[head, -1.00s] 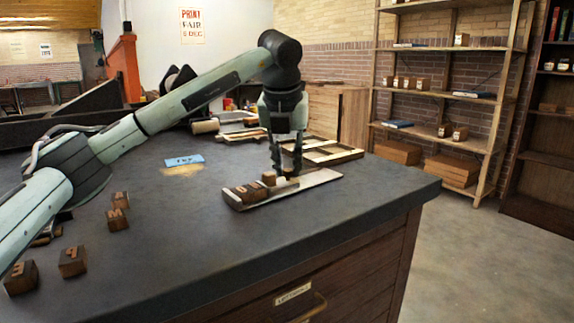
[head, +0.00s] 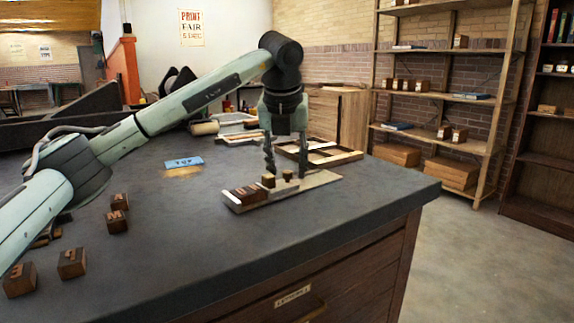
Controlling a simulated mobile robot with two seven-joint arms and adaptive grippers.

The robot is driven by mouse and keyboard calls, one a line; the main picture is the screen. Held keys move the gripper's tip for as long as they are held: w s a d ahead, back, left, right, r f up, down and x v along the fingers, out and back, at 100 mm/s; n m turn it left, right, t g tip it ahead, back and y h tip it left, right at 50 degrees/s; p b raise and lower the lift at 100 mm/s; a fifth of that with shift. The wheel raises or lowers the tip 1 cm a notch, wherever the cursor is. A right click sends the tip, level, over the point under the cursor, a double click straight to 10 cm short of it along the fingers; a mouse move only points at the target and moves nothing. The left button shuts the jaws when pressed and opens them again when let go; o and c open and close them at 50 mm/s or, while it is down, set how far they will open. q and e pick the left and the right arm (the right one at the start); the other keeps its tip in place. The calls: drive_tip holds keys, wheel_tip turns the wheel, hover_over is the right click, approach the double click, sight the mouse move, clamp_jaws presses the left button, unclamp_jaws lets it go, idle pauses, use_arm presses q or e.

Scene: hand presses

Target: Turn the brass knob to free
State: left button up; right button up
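A flat metal tray (head: 318,183), like a composing stick, lies on the dark bench top. Dark wooden letter blocks (head: 246,194) sit at its left end. A small brass-coloured knob (head: 288,175) stands on it right of the blocks, and a similar small tan piece (head: 268,181) stands just left of it. My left gripper (head: 286,174) points straight down over the tray with its fingers spread, one on each side of the knob, apart from it. It holds nothing. The knob's turn cannot be read. My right gripper is not in view.
Loose letter blocks (head: 72,262) lie at the bench's left front. A blue card (head: 184,162) lies behind the tray on the left. Wooden frames (head: 330,157) lie just behind the tray. The bench front between blocks and tray is clear.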

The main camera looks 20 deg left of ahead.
use_arm(q)
drive_tip(key=v, duration=1.2)
